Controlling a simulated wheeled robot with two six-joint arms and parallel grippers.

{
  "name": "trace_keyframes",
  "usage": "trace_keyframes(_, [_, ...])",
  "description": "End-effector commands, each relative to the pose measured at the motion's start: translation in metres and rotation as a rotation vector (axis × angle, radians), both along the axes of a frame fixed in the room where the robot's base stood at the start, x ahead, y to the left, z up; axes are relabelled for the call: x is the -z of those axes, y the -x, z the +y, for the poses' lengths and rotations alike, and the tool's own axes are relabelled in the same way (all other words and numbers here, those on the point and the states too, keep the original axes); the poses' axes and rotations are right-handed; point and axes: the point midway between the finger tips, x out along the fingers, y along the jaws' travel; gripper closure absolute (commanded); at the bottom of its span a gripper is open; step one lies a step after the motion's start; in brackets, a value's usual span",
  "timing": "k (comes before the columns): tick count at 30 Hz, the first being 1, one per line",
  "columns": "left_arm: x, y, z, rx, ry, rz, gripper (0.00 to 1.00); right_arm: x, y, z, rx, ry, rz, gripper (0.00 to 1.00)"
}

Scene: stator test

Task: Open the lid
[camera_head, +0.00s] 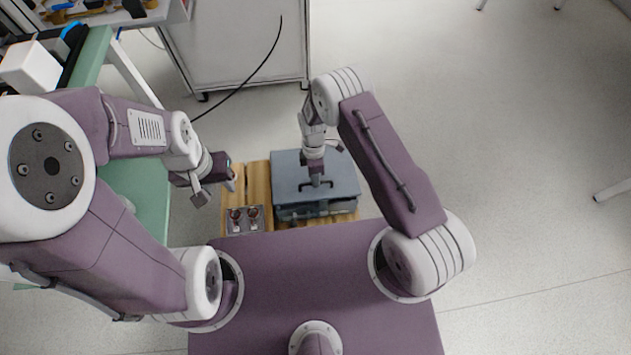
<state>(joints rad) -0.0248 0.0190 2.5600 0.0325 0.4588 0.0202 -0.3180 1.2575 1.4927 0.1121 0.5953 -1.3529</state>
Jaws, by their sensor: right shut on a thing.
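A grey-blue box with a flat lid (341,174) sits on a wooden board in front of my base. A dark handle (304,187) stands on the lid's top. My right gripper (316,180) reaches down from above and is shut on the handle. The lid appears to rest on the box, with the darker box side (318,209) showing below its front edge. My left gripper (216,188) is to the left of the box, above the board's left end, and its fingers look apart with nothing between them.
The wooden board (257,184) bears a small metal tray (231,221) with two reddish round parts, left of the box. A green table (140,200) stands at the left, partly behind my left arm. A grey cabinet (240,45) with a black cable is at the back. The floor at right is clear.

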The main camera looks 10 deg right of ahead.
Motion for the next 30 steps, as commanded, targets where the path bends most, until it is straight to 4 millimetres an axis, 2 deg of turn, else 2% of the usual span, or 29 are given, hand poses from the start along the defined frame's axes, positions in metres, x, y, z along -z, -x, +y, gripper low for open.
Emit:
trace_keyframes(1, [-0.007,0.0,0.0,0.0,0.0,0.0,0.64,-0.012,-0.013,0.0,0.0,-0.004,-0.025,1.0])
trace_keyframes(12, [-0.014,0.0,0.0,0.0,0.0,0.0,0.64,-0.048,-0.049,-0.001,-0.001,-0.004,-0.032,1.0])
trace_keyframes(21, [-0.012,0.0,0.0,0.0,0.0,0.0,0.64,-0.06,-0.066,-0.001,-0.001,-0.003,-0.029,1.0])
trace_keyframes(30, [-0.012,0.0,0.0,0.0,0.0,0.0,0.64,-0.062,-0.069,0.0,-0.003,-0.003,-0.025,1.0])
